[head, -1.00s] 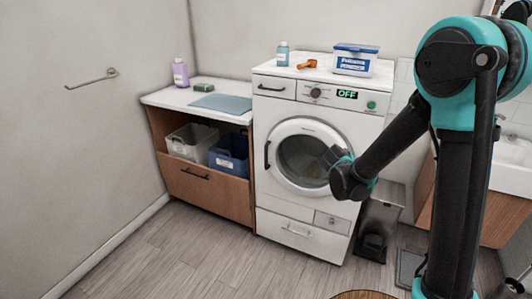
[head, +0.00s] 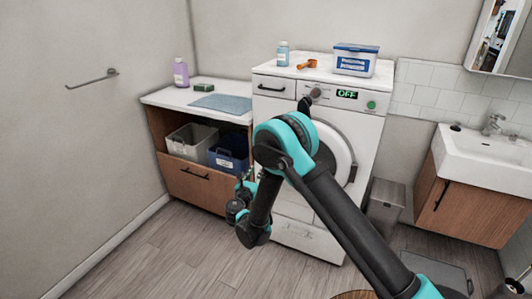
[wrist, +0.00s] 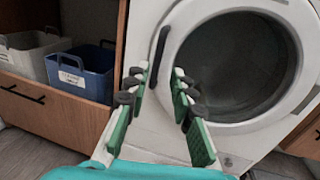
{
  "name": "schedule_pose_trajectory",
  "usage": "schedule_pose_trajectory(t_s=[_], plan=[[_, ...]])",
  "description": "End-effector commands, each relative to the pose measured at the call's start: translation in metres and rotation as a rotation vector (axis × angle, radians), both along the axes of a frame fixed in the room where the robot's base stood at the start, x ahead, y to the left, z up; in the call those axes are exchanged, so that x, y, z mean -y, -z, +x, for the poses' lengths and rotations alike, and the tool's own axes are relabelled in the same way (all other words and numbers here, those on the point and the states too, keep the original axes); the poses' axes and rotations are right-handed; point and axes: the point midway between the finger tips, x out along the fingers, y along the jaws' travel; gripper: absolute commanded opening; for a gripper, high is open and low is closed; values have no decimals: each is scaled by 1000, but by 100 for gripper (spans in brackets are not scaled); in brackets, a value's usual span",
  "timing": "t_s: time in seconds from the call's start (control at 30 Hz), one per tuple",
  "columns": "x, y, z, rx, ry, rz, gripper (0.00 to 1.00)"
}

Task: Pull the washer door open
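The white washer (head: 335,100) stands against the back wall, and its round door looks closed. In the head view my arm hides most of the door, leaving its right rim (head: 345,155) visible. In the wrist view the door ring (wrist: 190,50) surrounds dark glass, with a black upright handle (wrist: 157,60) on its left side. My gripper (wrist: 160,88) is open and empty, pointing at the door. The handle's lower end appears between the fingertips in the picture; I cannot tell how far ahead it is. In the head view my gripper (head: 244,188) is low at the washer's left front edge.
A wooden cabinet (head: 200,192) with a grey-white basket (head: 190,140) and a blue basket (head: 228,165) adjoins the washer on the left. A bin (head: 386,205) and a sink (head: 485,160) are to the right.

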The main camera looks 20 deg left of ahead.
Motion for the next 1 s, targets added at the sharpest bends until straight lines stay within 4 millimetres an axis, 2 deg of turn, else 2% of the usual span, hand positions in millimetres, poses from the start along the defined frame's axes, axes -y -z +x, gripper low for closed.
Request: schedule_pose_trajectory(t_s=[0.7,0.8,1.0], plan=[[-13,0,133,-2,5,4,24],[-16,0,147,-2,3,4,24],[-18,0,165,-2,3,4,24]])
